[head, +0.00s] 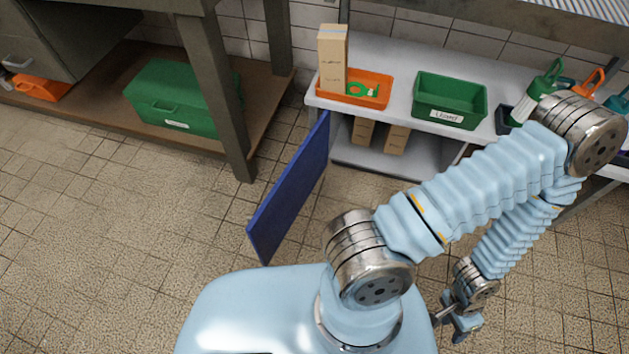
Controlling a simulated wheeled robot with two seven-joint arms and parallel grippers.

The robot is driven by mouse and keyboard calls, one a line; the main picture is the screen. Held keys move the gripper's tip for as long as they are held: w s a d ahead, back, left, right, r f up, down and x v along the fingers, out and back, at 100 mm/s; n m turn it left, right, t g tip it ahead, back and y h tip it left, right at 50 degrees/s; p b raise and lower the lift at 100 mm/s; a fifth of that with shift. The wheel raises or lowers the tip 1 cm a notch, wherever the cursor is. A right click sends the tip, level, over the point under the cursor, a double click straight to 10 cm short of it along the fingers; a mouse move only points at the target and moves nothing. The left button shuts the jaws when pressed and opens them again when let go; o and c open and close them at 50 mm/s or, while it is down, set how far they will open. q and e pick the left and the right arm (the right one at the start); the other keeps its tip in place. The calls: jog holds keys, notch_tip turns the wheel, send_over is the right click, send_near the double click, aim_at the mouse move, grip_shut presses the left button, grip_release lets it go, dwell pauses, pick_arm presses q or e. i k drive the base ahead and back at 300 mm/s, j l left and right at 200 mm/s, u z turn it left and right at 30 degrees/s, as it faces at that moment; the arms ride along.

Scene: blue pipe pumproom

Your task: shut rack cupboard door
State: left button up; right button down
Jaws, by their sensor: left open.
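The blue cupboard door (291,192) stands open at the left side of the grey rack (395,60). It swings out over the floor toward me. The cupboard's lower shelf (385,158) is exposed, with small cardboard boxes (396,138) on it. My left gripper (452,322) is low at the bottom right, past my bent arm. It is open, with nothing visible in it, and is well apart from the door. My right gripper is not in view.
A workbench (205,80) with a green box (172,98) below is at left. Tiled floor left of the door is clear.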

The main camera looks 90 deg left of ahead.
aim_at(269, 225)
jog(key=k+j+z, duration=0.15)
jog(key=k+z, duration=0.25)
jog(key=k, duration=0.45)
jog(key=k+l+z, duration=0.1)
jog(key=k+z, duration=0.35)
jog(key=k, duration=0.45)
